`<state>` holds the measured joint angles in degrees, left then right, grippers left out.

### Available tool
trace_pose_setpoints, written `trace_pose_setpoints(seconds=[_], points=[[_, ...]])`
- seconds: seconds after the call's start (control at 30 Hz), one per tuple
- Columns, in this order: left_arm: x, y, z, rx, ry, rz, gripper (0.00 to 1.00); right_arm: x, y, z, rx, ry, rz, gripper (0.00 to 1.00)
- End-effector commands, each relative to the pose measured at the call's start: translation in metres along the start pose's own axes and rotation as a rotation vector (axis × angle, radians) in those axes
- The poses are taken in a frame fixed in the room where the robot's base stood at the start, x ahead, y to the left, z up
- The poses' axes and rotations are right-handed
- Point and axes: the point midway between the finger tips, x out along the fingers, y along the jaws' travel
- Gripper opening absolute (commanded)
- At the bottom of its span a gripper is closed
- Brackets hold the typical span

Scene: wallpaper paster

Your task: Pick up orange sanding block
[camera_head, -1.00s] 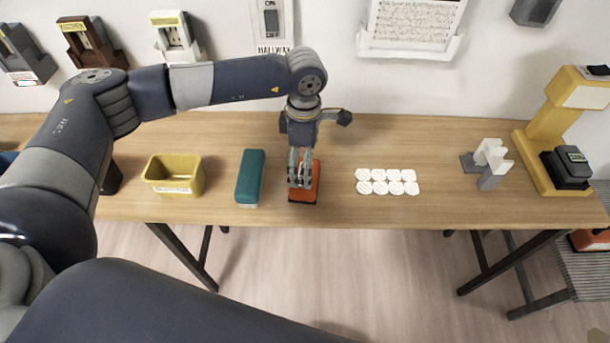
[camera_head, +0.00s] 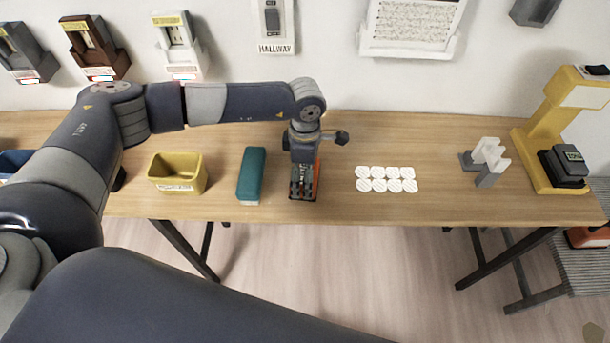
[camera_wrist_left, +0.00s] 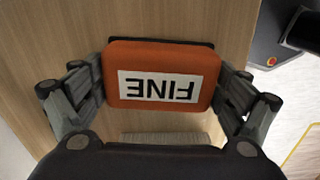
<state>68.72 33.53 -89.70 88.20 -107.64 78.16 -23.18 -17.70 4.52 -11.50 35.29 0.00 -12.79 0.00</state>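The orange sanding block (camera_wrist_left: 162,75) has a white label reading FINE, upside down in the left wrist view, and a dark layer along its far edge. In the head view its orange edge (camera_head: 318,178) shows at the table's front, mostly hidden by my left gripper. My left gripper (camera_head: 303,190) points down over the block. In the wrist view its fingers (camera_wrist_left: 162,82) stand close on both sides of the block. The fingertips are partly hidden, so I cannot tell whether they press on it. My right gripper is out of view.
A teal block (camera_head: 251,175) lies just left of the orange one, and a yellow bin (camera_head: 177,187) stands further left. White round pads (camera_head: 386,179) lie to the right. A grey-white holder (camera_head: 487,160) and a yellow machine (camera_head: 545,130) stand at the right end.

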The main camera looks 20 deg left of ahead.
Motion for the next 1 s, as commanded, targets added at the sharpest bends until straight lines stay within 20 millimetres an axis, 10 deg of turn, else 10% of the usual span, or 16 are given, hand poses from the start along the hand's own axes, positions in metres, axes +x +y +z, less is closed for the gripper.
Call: trace_pose_setpoints(seconds=[0.6,1.0], points=[[-0.034,0.001,0.0,0.001,-0.003,0.003,0.64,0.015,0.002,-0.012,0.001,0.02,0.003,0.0],[-0.041,-0.089,0.05,0.009,-0.003,0.001,0.64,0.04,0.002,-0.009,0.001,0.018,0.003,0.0]])
